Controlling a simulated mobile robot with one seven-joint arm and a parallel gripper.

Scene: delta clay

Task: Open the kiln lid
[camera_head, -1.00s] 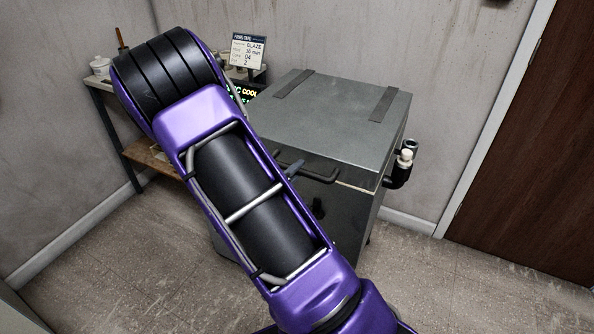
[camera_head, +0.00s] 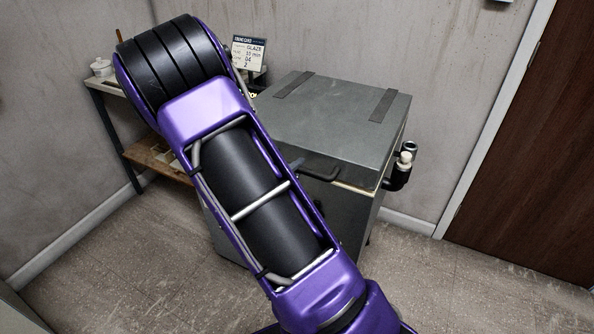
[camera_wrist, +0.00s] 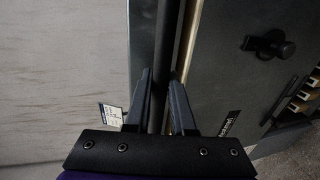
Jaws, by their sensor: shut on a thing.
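The kiln (camera_head: 225,235) is a grey box with a flat grey lid (camera_head: 335,115), which lies almost level in the head view. A pale band shows under the lid's front edge, and I cannot tell how wide any gap is. The dark bar handle (camera_head: 320,174) sits on the lid's front; in the wrist view the handle (camera_wrist: 172,30) runs between my fingers. My gripper (camera_wrist: 163,75) is shut on this handle. My purple arm hides the gripper and part of the kiln's front in the head view.
A shelf table (camera_head: 105,85) with a white pot (camera_head: 102,67) stands left of the kiln. A brown door (camera_head: 530,150) is at the right. Floor is clear in front.

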